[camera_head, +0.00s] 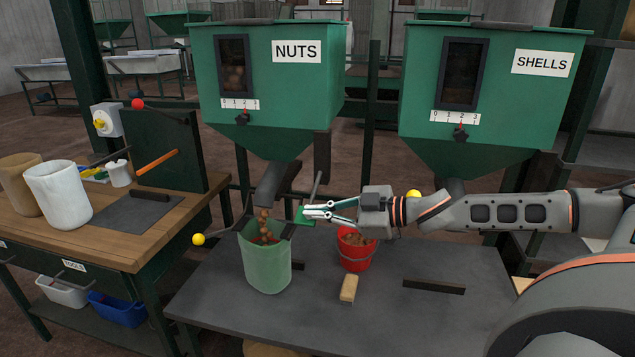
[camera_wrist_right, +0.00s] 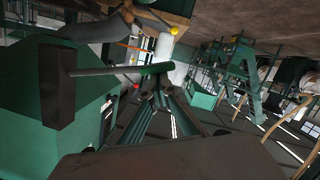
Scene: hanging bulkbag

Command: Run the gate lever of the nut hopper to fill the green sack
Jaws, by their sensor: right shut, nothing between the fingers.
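The nut hopper (camera_head: 265,60) is a green bin labelled NUTS, with a dark chute (camera_head: 275,185) below it. Brown nuts (camera_head: 264,222) show in a stream from the chute mouth into the open green sack (camera_head: 268,268). The gate lever (camera_head: 316,186) hangs from a dark block right of the chute and ends in a green grip (camera_head: 304,218). My right gripper (camera_head: 308,212) is shut and empty, its fingertips at the grip. The wrist view shows the grip (camera_wrist_right: 155,69) across the fingertips. My left gripper is out of view.
A SHELLS hopper (camera_head: 490,85) stands at right. A red bucket (camera_head: 355,252) and a tan block (camera_head: 348,289) stand on the grey table (camera_head: 400,315). A yellow-knobbed rod (camera_head: 198,239) sticks out left of the sack. A wooden workbench (camera_head: 115,240) with containers is at left.

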